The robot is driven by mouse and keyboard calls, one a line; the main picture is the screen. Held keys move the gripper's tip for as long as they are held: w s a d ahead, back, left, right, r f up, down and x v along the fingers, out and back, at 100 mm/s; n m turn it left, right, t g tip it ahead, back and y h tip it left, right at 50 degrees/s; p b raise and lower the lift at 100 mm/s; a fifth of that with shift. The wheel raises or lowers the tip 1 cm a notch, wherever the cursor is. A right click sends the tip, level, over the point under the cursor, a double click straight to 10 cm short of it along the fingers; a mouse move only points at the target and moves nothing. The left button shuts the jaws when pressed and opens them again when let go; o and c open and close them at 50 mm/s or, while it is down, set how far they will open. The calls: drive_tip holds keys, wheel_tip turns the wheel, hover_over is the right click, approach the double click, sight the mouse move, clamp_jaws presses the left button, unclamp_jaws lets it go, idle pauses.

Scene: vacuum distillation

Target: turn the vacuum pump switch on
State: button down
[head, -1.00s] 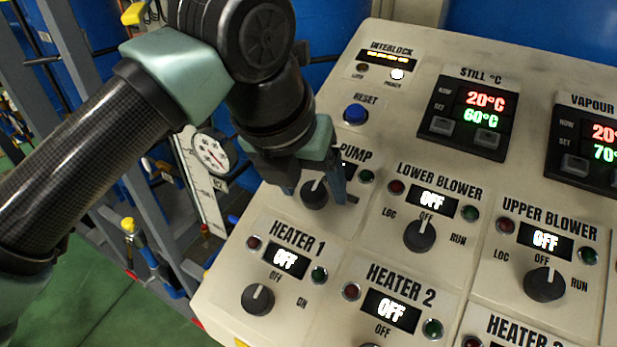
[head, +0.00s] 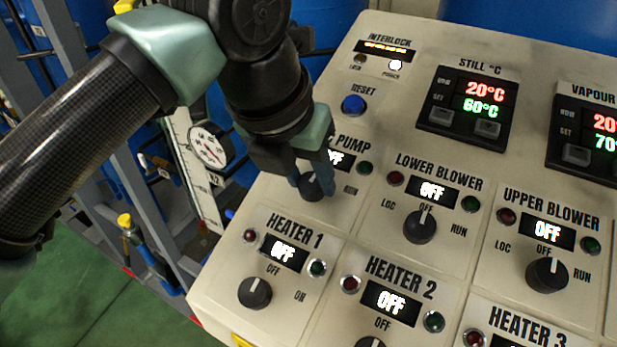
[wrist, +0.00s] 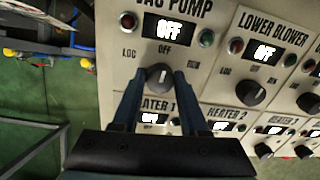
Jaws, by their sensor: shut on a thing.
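The vacuum pump switch is a black rotary knob (head: 314,187) below the "PUMP" label at the left of the control panel. In the wrist view the knob (wrist: 159,77) has its white mark near the top, toward "OFF", and "LOC" shows to its left. The pump display (wrist: 170,27) reads OFF. My gripper (head: 316,178) has its blue fingers on either side of this knob, shut on it. In the wrist view my gripper (wrist: 157,86) straddles the knob from below. The fingers hide part of the knob in the head view.
The lower blower knob (head: 420,227) is to the right, and the Heater 1 knob (head: 255,292) is below. Their displays read OFF. A blue reset button (head: 354,105) sits above the pump section. A round gauge (head: 207,148) stands left of the panel.

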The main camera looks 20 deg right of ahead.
drive_tip(key=m+b, duration=0.3)
drive_tip(key=m, duration=0.2)
drive_tip(key=shift+d+b, duration=0.1)
drive_tip(key=shift+b, duration=0.2)
drive_tip(key=m+b, duration=0.1)
drive_tip(key=m, duration=0.4)
drive_tip(key=shift+s+m, duration=0.1)
drive_tip(key=shift+m, duration=0.3)
drive_tip(key=shift+c, duration=2.2)
unclamp_jaws()
drive_tip(key=shift+r, duration=0.1)
drive_tip(key=v, duration=1.3)
drive_tip(key=shift+b, duration=0.45)
